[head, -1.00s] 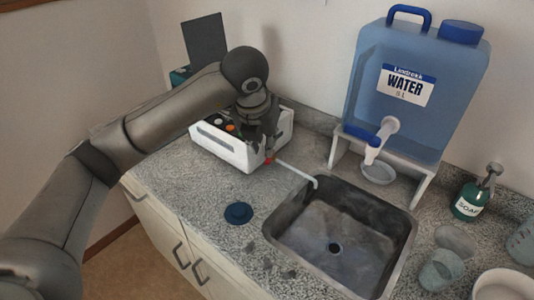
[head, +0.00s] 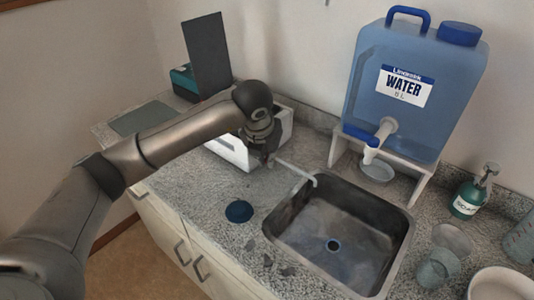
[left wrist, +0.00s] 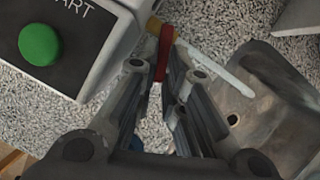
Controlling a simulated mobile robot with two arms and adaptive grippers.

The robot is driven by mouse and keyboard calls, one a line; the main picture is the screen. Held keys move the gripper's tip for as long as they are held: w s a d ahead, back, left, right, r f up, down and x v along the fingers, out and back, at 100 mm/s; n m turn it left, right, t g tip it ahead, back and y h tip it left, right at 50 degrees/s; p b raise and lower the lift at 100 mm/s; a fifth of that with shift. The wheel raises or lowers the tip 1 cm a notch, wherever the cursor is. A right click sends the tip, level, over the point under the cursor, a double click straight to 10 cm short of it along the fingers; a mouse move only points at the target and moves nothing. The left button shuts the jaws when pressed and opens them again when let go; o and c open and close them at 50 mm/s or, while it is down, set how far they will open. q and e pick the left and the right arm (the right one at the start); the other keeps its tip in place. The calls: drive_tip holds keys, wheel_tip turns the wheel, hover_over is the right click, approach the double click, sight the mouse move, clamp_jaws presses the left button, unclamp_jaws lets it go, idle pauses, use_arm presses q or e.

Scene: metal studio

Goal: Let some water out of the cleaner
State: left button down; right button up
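The white cleaner (head: 235,152) stands on the counter left of the sink, largely behind my left arm. In the left wrist view its panel shows a green button (left wrist: 40,44). A brass valve (left wrist: 156,25) with a red handle (left wrist: 165,48) is at its side. A white drain pipe (head: 296,172) leads to the sink (head: 340,238); it also shows in the left wrist view (left wrist: 215,66). My left gripper (head: 267,157) is at the valve, fingers apart, with the red handle's end between them. I cannot tell whether they touch it. My right gripper is not in view.
A blue water container (head: 415,90) stands on a white stand behind the sink. A green soap bottle (head: 466,198), a glass (head: 438,268) and a white bowl (head: 499,286) are at the right. A dark blue disc (head: 239,211) lies on the counter before the sink.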

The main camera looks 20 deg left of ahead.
use_arm(q)
drive_tip(key=shift+a+f+m+b, duration=0.2)
drive_tip(key=shift+m+b, duration=0.1)
drive_tip(key=shift+b, duration=0.35)
drive_tip(key=shift+a+r+m, duration=0.1)
drive_tip(key=shift+r+m, duration=0.05)
drive_tip(key=shift+m, duration=0.25)
drive_tip(key=shift+r, duration=0.1)
drive_tip(key=c, duration=1.8)
unclamp_jaws()
